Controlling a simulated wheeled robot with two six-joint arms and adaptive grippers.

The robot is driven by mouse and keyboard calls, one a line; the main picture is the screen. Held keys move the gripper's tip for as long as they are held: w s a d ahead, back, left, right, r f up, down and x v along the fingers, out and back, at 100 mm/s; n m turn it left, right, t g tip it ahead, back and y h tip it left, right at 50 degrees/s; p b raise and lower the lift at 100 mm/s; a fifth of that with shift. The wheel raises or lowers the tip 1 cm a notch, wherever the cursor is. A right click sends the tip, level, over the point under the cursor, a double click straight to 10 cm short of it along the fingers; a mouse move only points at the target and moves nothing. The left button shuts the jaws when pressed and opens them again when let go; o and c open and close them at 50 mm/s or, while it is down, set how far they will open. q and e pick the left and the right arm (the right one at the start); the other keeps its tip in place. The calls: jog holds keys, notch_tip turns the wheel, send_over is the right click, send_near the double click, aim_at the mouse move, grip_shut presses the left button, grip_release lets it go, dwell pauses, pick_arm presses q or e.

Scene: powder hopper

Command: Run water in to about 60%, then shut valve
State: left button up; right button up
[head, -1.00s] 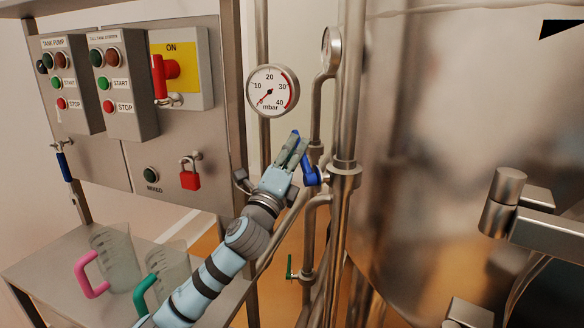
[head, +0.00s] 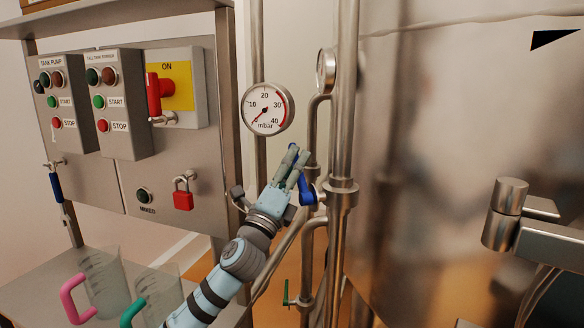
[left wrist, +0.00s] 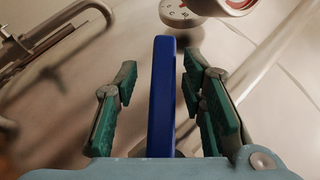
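The blue-handled valve (head: 307,189) is on the steel pipework beside the tank. My left gripper (head: 292,156) is at this handle in the head view. In the left wrist view, the blue handle (left wrist: 163,100) stands upright between the two green-padded fingers (left wrist: 158,82). Gaps show on both sides of it, so the gripper is open around the handle. The large steel tank (head: 440,150) fills the right of the head view, and no water level can be read on it. My right gripper is not in view.
A round mbar gauge (head: 267,109) hangs above the gripper, its needle near the low end. A green-handled valve (head: 288,294) is lower on the pipes. The control cabinet (head: 95,185) is at left. Jugs with pink (head: 72,299) and green handles stand on the bench.

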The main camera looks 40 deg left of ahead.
pick_arm(q)
jog(key=shift+f, duration=0.1)
jog(key=v, duration=1.2)
dwell(0.4)
